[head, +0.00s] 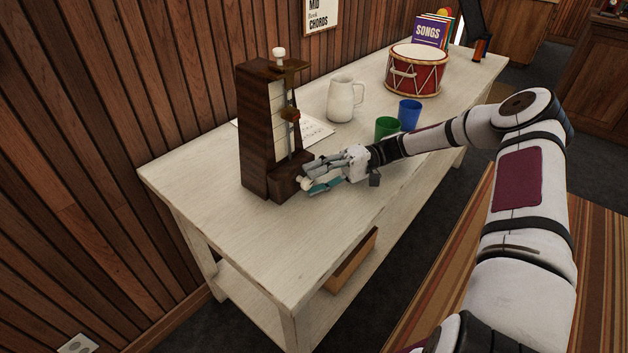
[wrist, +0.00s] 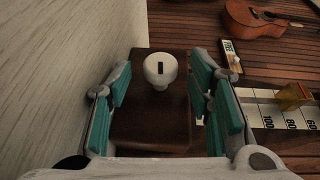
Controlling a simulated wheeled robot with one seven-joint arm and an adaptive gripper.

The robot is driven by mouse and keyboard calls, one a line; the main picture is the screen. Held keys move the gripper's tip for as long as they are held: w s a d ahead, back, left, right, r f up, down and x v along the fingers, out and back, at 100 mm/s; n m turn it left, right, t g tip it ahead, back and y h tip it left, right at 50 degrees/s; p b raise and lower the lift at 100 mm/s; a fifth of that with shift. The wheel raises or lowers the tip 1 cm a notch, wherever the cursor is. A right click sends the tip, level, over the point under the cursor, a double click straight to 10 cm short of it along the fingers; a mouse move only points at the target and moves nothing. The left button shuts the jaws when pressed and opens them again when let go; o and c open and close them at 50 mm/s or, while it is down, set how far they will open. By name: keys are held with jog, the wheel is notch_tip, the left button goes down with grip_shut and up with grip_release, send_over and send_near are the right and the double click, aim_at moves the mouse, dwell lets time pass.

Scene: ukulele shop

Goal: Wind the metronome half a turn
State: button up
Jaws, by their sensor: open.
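The metronome (head: 255,135) is a tall dark wooden one, upright near the table's near-left end. Its pale scale (head: 279,115) and pendulum weight (head: 289,114) face right. It has a white winding knob (head: 302,183) low on its base. In the wrist view the knob (wrist: 153,80) is round and pale with a short dark mark, upright in the picture. My gripper (head: 316,178) is at the base, fingers pointing at the knob. In the wrist view my gripper (wrist: 162,88) is open, one teal-padded finger on each side of the knob, with gaps on both sides.
The white table (head: 230,248) also bears a paper sheet (head: 315,130), a white pitcher (head: 341,100), a green cup (head: 387,127), a blue cup (head: 409,114) and a red drum (head: 416,72). The wood wall (head: 150,80) stands behind. The table's front left is clear.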

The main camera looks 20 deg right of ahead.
jog(key=d, duration=0.3)
jog(key=w+d, duration=0.1)
jog(key=d, duration=0.7)
jog(key=shift+w+r, duration=0.2)
jog(key=shift+r, duration=0.15)
